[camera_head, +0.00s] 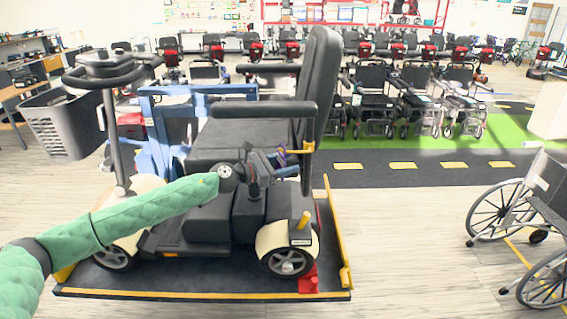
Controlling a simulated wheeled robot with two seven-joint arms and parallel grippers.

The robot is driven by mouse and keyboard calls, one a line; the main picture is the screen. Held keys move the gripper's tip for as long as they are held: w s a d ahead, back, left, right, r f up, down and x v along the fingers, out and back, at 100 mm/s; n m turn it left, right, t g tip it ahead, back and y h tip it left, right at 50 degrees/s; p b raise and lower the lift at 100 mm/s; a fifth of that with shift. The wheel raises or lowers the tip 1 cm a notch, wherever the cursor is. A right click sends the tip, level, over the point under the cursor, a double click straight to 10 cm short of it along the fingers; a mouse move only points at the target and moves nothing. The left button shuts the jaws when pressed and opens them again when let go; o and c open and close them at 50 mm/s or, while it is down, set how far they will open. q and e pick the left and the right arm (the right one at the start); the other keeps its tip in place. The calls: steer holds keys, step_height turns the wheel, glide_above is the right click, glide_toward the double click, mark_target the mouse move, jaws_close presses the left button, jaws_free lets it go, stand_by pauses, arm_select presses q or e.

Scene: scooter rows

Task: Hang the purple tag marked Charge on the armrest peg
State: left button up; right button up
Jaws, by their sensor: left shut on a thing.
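My left gripper (275,165) reaches in from the left on a green-sleeved arm and is beside the scooter seat, below the near armrest (250,111). It is shut on the small purple tag (282,157), which is partly hidden by the gripper. The marking on the tag is too small to read. A yellow peg-like piece (302,148) sticks out near the foot of the seat's backrest, just right of the tag; a small gap seems to lie between them. I cannot tell whether it is the armrest peg. My right gripper is out of view.
The black scooter (205,215) stands on a dark platform (200,288) with yellow edges. Its backrest (319,85) rises beside the gripper. A grey basket (62,125) is at the left, a wheelchair (545,195) at the right. The floor between platform and wheelchair is clear.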

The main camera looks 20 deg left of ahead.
arm_select(q)
steer(key=shift+w+d+f, duration=0.2)
steer(key=shift+d, duration=0.4)
stand_by(0.6)
steer(key=shift+f+b, duration=0.35)
steer(key=shift+f, duration=0.35)
stand_by(0.3)
steer(key=o, duration=1)
steer(key=shift+o, duration=0.2)
